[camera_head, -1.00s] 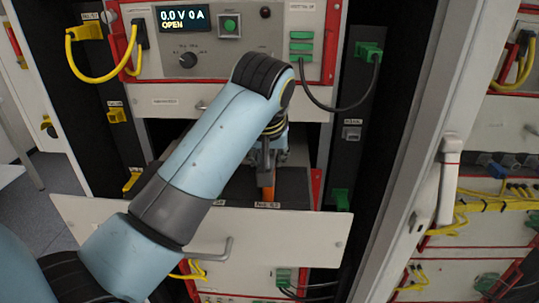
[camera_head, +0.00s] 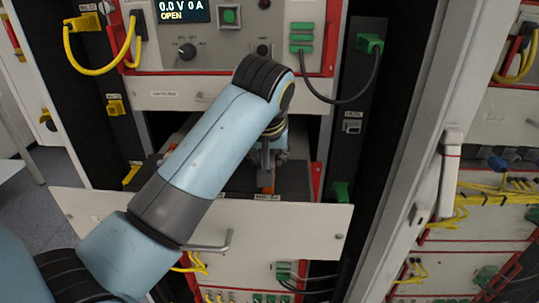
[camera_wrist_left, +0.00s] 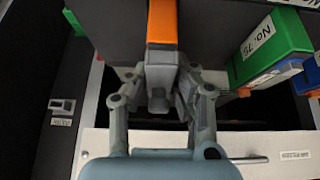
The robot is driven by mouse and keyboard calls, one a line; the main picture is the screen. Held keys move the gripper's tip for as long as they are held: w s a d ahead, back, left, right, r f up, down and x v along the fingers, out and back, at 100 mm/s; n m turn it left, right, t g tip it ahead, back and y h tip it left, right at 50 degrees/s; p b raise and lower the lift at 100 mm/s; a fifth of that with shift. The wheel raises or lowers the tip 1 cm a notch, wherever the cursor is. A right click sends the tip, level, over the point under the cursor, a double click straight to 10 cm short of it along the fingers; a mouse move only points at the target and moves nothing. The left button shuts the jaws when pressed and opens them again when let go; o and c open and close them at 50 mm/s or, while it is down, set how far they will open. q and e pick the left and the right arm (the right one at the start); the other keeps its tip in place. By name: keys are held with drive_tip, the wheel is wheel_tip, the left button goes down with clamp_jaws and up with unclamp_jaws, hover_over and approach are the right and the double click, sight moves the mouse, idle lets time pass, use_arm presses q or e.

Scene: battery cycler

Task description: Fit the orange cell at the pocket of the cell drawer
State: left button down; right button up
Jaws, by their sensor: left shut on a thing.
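The orange cell (camera_head: 267,190) is upright behind the front panel of the open cell drawer (camera_head: 290,222); only a small orange patch of it shows in the head view. In the left wrist view the orange cell (camera_wrist_left: 162,24) is a narrow block at the top centre. My left gripper (camera_head: 267,172) reaches over the drawer from the left and is shut on the cell, with its fingers (camera_wrist_left: 160,88) around the cell's near end. The pocket is hidden, so I cannot tell how deep the cell sits. My right gripper is not in view.
A green block marked No. 75 (camera_wrist_left: 270,45) lies right of the orange cell in the wrist view. A control panel with display (camera_head: 182,11) is above the drawer. A cabinet post (camera_head: 400,180) stands at the right. Yellow (camera_head: 90,65) and black cables hang nearby.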

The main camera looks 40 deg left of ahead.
use_arm(q)
drive_tip(key=c, duration=1.1)
unclamp_jaws()
drive_tip(key=shift+o, duration=0.2)
drive_tip(key=v, duration=1.2)
drive_tip(key=shift+d, duration=0.1)
